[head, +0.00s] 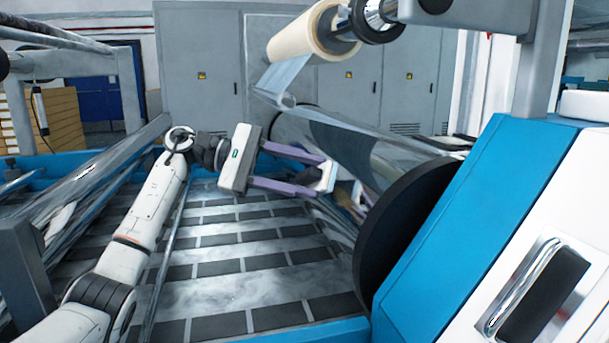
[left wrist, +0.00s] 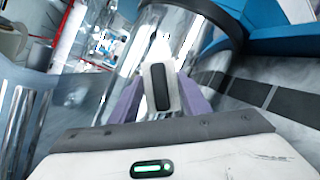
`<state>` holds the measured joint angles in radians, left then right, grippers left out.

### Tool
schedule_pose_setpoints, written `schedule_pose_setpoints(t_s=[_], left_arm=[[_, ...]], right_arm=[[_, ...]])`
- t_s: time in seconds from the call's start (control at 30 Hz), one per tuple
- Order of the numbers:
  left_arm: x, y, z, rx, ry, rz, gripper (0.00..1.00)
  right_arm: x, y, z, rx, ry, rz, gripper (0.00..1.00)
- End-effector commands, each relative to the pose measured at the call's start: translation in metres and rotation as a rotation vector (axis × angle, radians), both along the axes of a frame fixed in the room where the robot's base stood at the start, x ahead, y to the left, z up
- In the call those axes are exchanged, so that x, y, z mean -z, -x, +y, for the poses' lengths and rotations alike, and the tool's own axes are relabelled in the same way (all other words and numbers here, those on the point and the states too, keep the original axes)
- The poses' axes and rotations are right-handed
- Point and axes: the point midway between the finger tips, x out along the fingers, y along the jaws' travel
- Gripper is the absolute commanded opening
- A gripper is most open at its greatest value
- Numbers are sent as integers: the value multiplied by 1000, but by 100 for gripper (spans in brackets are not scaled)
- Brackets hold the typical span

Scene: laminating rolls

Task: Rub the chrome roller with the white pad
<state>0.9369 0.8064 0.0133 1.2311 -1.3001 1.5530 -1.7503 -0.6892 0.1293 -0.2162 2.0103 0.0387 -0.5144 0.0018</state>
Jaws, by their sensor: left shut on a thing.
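The chrome roller (head: 345,145) is a large shiny cylinder running from the middle back towards the black end disc at the right. It also shows behind the pad in the left wrist view (left wrist: 150,50). My left gripper (head: 321,176), with purple fingers, is shut on the white pad (head: 328,178), at the left side of the roller. In the left wrist view the pad (left wrist: 174,88) sits between the fingertips and shows a dark strip. The pad is close to the roller's surface; I cannot tell whether it touches. My right gripper is not in view.
A cream roll (head: 300,38) with hanging film is above the roller. A blue and white machine housing (head: 450,235) fills the right side. Other shiny rollers (head: 95,185) lie at the left. Grey cabinets (head: 205,65) stand behind. The grey tiled floor (head: 235,285) lies below.

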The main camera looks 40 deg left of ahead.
Motion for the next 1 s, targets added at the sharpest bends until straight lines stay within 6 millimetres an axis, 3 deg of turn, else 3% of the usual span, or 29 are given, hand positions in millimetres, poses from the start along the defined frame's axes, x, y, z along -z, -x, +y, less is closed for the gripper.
schedule_pose_setpoints(t_s=[1.0], left_arm=[[8, -13, -11, -1, 1, -1, 17]], right_arm=[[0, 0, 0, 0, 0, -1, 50]])
